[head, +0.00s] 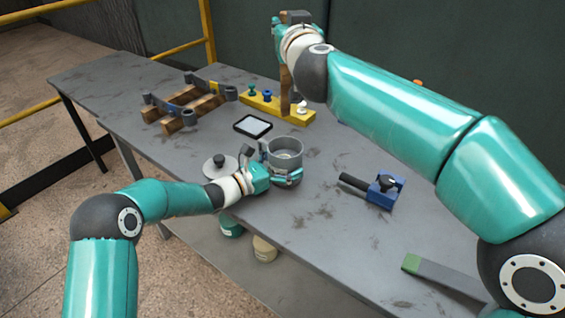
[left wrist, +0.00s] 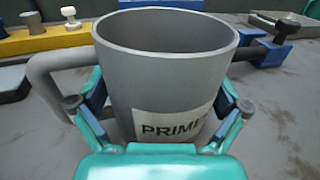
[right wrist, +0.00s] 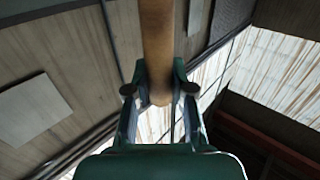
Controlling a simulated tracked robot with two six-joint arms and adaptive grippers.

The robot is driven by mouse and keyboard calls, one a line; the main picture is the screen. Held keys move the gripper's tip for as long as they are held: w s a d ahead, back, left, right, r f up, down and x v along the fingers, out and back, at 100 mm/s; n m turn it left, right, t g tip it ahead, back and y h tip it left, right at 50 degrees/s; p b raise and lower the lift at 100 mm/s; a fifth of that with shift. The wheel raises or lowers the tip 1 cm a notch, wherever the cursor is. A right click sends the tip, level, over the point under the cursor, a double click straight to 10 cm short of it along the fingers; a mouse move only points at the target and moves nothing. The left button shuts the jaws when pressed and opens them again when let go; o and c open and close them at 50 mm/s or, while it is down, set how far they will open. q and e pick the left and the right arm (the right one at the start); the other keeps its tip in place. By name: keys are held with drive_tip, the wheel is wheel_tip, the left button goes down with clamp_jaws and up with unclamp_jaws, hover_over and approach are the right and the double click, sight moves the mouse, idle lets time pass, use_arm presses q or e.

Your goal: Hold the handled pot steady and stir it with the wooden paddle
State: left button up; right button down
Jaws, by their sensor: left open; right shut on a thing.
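The handled pot (head: 285,150) is a grey open-topped pot standing upright on the table; its label starting "PRIM" and its side handle show in the left wrist view (left wrist: 165,80). My left gripper (head: 286,178) is open, with its fingers on either side of the pot's lower wall; whether they touch it is unclear. My right gripper (head: 281,27) is raised at the back of the table, shut on the wooden paddle (head: 285,88). The paddle's round end shows between the fingers in the right wrist view (right wrist: 158,60). The paddle hangs down away from the pot, in front of the yellow board.
A lid with a black knob (head: 219,166) lies left of the pot. A dark-framed tablet (head: 253,126), a yellow board with pegs (head: 262,102) and a wooden rack (head: 190,110) stand behind. A blue clamp (head: 384,190) and a grey-green bar (head: 440,275) lie right.

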use_arm(q)
drive_tip(key=c, duration=1.2)
drive_tip(key=shift+c, duration=0.2)
use_arm(e)
hover_over(285, 107)
drive_tip(key=shift+d+f, duration=0.1)
drive_tip(key=shift+f, duration=8.7)
drive_tip(key=c, duration=1.7)
unclamp_jaws()
clamp_jaws()
